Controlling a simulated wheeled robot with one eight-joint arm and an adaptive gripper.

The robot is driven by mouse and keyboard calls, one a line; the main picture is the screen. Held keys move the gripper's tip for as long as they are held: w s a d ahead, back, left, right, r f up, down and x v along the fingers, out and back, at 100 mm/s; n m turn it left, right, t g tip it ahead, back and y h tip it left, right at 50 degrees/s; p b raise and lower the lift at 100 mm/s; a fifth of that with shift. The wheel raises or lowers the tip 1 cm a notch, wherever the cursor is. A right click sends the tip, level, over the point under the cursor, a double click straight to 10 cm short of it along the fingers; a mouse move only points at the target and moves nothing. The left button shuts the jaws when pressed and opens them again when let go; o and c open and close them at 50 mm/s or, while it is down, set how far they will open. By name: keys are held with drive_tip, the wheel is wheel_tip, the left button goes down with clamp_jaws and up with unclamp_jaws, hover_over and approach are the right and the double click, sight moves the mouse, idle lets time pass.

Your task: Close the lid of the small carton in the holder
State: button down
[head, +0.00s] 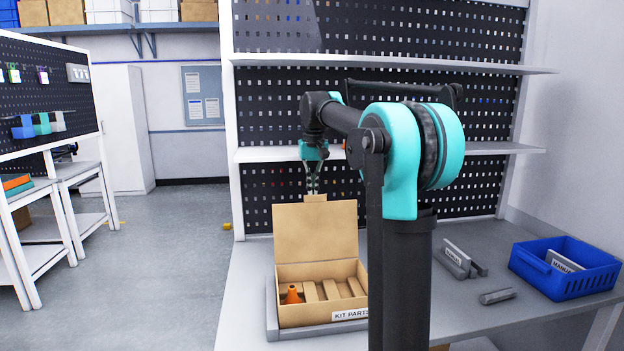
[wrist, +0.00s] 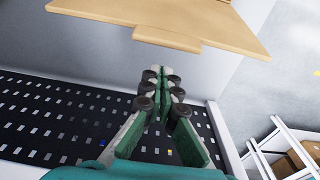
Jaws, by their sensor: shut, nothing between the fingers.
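The small carton (head: 323,318) is tan cardboard and sits in a grey holder (head: 272,318) on the bench. A "KIT PARTS" label is on its front. Its lid (head: 316,237) stands upright at the back, with a tab (head: 316,198) at the top edge. An orange cone-like part (head: 292,295) and cardboard dividers are inside. My gripper (head: 313,186) is shut and empty, just above or behind the lid's tab; I cannot tell if it touches. In the wrist view my gripper (wrist: 160,78) points near the lid (wrist: 200,15), apart from it in the picture.
A blue bin (head: 565,268) holding a labelled grey part stands at the right. Grey pieces (head: 460,260) and a grey bar (head: 497,296) lie on the bench. A pegboard with shelves (head: 390,65) rises behind. My arm hides the bench right of the carton.

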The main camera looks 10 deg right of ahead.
drive_tip(key=shift+s+r, duration=0.15)
drive_tip(key=shift+s, duration=0.5)
drive_tip(key=shift+s+r, duration=0.15)
drive_tip(key=shift+s, duration=0.45)
